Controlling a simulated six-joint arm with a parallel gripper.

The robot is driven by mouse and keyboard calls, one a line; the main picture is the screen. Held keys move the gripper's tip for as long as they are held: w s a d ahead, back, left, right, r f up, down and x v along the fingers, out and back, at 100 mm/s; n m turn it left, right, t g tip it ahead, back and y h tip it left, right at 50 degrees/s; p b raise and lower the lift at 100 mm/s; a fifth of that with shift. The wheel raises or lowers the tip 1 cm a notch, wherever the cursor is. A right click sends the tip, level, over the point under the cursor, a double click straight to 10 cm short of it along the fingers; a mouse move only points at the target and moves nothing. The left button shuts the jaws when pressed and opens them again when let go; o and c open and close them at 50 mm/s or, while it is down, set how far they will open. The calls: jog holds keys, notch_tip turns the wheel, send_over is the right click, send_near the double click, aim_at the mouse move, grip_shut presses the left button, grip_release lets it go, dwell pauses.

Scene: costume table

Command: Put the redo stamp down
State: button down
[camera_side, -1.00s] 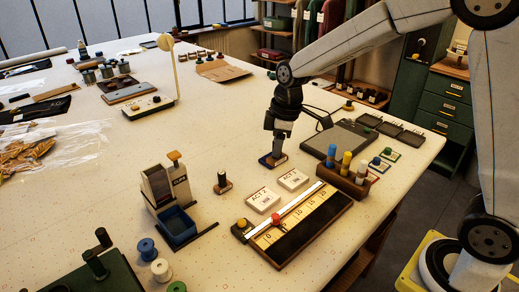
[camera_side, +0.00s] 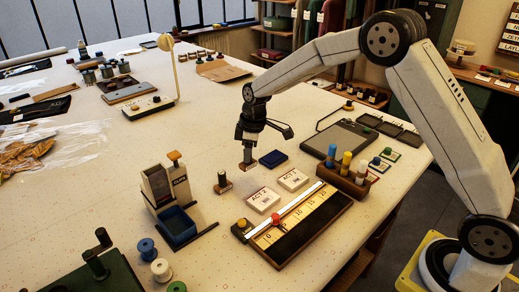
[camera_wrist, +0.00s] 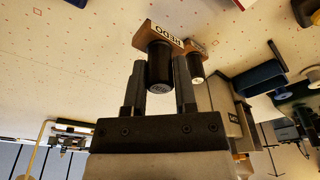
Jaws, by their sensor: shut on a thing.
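The redo stamp has a black handle and a wooden base; its label reads REDO in the wrist view (camera_wrist: 160,64). My gripper (camera_side: 247,150) is shut on its handle, with a finger on either side. In the side view the base of the redo stamp (camera_side: 248,166) is low over the table or on it; I cannot tell if it touches. The blue ink pad (camera_side: 272,159) lies just right of the stamp, uncovered. A second dark-handled stamp (camera_side: 222,183) stands to the left and nearer the camera, apart from the held one.
Two white ACT cards (camera_side: 263,200) lie in front. A dispenser with a blue tray (camera_side: 177,224) stands front left. The table behind the stamp is clear.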

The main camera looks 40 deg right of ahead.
aim_at(252, 161)
jog(key=shift+w+f, duration=0.35)
jog(key=shift+f, duration=0.05)
jog(key=shift+f, duration=0.1)
jog(key=shift+w+f, duration=0.2)
jog(key=shift+f, duration=1.5)
jog(key=shift+f, duration=0.15)
jog(key=shift+c, duration=2)
grip_release()
notch_tip(252, 161, up, 12)
jog(key=s+d, duration=0.1)
jog(key=shift+s, duration=0.15)
